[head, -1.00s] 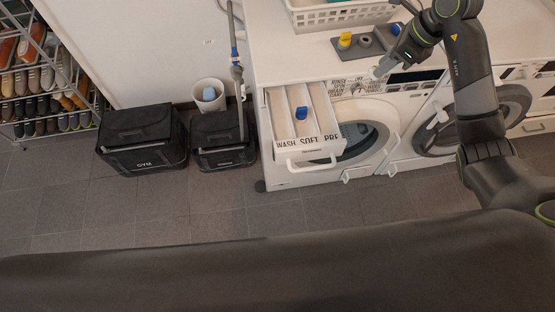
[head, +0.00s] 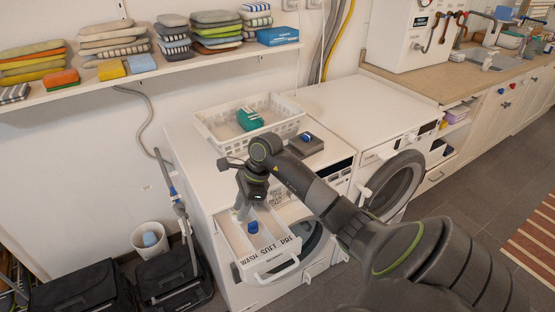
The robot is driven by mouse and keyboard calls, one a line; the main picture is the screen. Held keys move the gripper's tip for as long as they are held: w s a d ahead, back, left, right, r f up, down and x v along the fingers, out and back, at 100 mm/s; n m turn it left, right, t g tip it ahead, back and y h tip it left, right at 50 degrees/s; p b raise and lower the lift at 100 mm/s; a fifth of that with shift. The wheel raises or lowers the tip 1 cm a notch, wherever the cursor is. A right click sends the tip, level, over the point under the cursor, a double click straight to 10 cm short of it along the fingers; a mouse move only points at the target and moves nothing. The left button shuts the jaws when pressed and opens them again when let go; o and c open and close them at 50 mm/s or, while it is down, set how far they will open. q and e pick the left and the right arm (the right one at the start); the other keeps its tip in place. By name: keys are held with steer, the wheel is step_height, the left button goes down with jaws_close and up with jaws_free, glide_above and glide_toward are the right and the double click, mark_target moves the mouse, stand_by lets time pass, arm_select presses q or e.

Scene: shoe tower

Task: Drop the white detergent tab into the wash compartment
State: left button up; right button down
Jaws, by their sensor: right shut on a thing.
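The detergent drawer (head: 236,262) is pulled out of the left washing machine, with WASH, SOFT and PRE lettered on its front from left to right. A blue piece (head: 252,227) lies inside it, seemingly in the middle channel. My right gripper (head: 243,212) points down over the back part of the drawer, towards its left, wash side. It is shut on the white detergent tab, which is small and mostly hidden by the fingers. I cannot tell its exact height above the drawer. My left gripper is not in view.
A dark holder (head: 312,149) with a blue-topped piece stands on the machine, behind my right arm. A white basket (head: 215,128) with a green box (head: 250,119) sits behind. Floor bags and a bin (head: 148,250) are at left.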

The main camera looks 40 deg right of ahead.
step_height(320, 180, down, 2)
steer(key=shift+a+f+b, duration=0.1)
steer(key=shift+f+b, duration=0.1)
steer(key=shift+b, duration=0.15)
steer(key=shift+f, duration=0.55)
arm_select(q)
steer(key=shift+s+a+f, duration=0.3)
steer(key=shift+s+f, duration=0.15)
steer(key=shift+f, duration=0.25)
arm_select(e)
steer(key=c, duration=1)
jaws_free()
steer(key=shift+c, duration=0.2)
steer(key=shift+r, duration=0.1)
arm_select(q)
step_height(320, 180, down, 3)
steer(key=b, duration=0.3)
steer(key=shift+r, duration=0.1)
arm_select(e)
steer(key=v, duration=1.7)
steer(key=shift+r, duration=0.2)
